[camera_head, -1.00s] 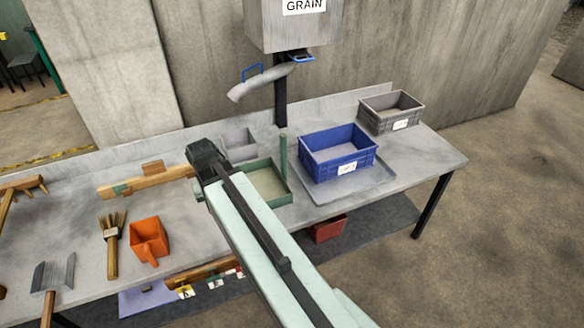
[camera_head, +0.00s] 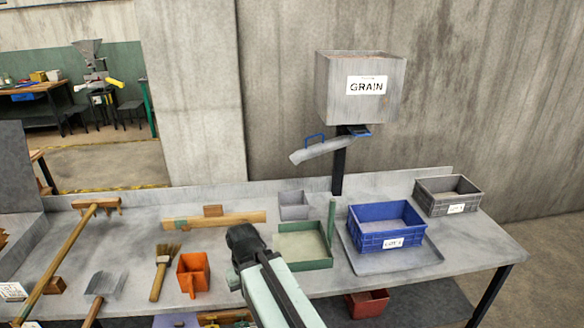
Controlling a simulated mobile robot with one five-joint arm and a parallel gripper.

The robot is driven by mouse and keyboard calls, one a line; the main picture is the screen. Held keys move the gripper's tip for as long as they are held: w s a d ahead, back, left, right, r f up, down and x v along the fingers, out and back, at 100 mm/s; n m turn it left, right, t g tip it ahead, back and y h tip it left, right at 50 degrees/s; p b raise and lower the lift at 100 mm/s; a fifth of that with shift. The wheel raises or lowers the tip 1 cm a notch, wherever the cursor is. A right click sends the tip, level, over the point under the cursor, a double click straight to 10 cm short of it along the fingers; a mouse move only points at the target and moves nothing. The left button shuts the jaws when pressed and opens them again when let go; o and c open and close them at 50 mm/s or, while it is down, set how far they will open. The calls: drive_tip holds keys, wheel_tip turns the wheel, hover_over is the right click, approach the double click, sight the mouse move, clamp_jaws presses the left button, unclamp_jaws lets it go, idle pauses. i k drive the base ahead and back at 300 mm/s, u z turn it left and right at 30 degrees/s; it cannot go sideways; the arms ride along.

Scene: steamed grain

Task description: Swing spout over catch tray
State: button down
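The grey spout (camera_head: 322,151) slopes down to the left from under the box marked GRAIN (camera_head: 362,90). It has a blue handle (camera_head: 315,137) on top, and its lower end hangs above the back of the table. A shallow green-rimmed tray (camera_head: 306,266) sits on the table below, nearer the front. A flat grey tray (camera_head: 427,262) lies under the blue crate; I cannot tell which is the catch tray. My gripper (camera_head: 241,238) is at the left of the green tray, well below and apart from the spout. Its fingers cannot be made out.
The blue crate (camera_head: 386,238) and a grey crate (camera_head: 447,205) stand at the right. A green post (camera_head: 331,222) rises by the green tray. A small grey bin (camera_head: 293,212) is behind it. An orange scoop (camera_head: 193,273) and brush (camera_head: 160,275) lie left.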

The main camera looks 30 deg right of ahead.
sight(305, 153)
drive_tip(key=z, duration=0.05)
drive_tip(key=k, duration=0.25)
drive_tip(key=u, duration=0.5)
drive_tip(key=i, duration=1)
drive_tip(key=u, duration=0.65)
drive_tip(key=i, duration=0.6)
